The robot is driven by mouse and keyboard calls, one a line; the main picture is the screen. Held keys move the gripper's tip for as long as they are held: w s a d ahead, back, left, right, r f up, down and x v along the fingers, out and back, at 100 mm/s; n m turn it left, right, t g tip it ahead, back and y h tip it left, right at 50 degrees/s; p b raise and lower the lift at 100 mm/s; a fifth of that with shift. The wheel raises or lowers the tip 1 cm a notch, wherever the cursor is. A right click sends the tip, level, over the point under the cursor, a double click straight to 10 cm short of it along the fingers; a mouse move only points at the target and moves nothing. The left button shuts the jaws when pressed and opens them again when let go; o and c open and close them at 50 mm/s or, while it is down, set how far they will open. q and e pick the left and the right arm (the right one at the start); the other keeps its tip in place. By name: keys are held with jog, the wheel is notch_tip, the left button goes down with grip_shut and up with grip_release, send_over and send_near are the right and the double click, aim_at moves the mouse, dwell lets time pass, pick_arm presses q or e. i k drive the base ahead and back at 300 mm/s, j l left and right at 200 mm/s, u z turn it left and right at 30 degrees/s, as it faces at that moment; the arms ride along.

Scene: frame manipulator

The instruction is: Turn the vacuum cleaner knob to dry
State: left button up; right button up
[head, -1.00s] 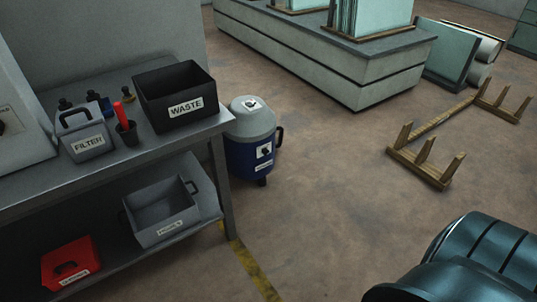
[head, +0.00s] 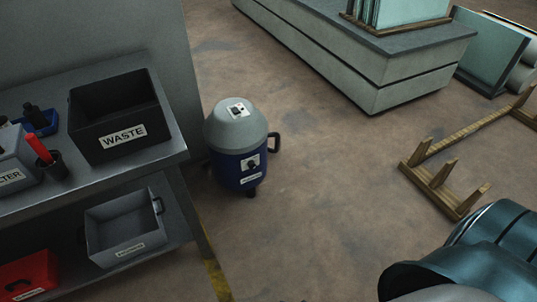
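The vacuum cleaner (head: 228,172) stands upright on the floor just right of the workbench in the head view. It has a grey domed top, a blue drum and a side handle. Its dark knob (head: 252,165) sits on a white panel on the front of the drum. The panel's lettering and the knob's setting are too small to read. A second small white plate with a dark part is on the dome. Neither gripper is in view. Part of my own arm shows at the lower right, away from the vacuum.
The workbench (head: 175,150) holds a black WASTE bin (head: 90,135), a grey filter box (head: 12,165) and a red-handled tool in a cup. Its lower shelf has a grey bin (head: 125,225) and a red box (head: 28,275). A wooden rack (head: 440,185) lies right. The middle floor is clear.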

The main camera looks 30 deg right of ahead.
aim_at(251, 164)
jog(key=i+l, duration=0.15)
jog(key=l, duration=0.3)
jog(key=i+l, duration=0.1)
jog(key=l, duration=0.3)
jog(key=i+l, duration=0.15)
jog(key=l, duration=0.3)
jog(key=i+l, duration=0.1)
jog(key=l, duration=0.3)
jog(key=i+l, duration=0.15)
jog(key=l, duration=0.3)
jog(key=i+l, duration=0.15)
jog(key=l, duration=0.25)
jog(key=i+l, duration=0.1)
jog(key=l, duration=0.35)
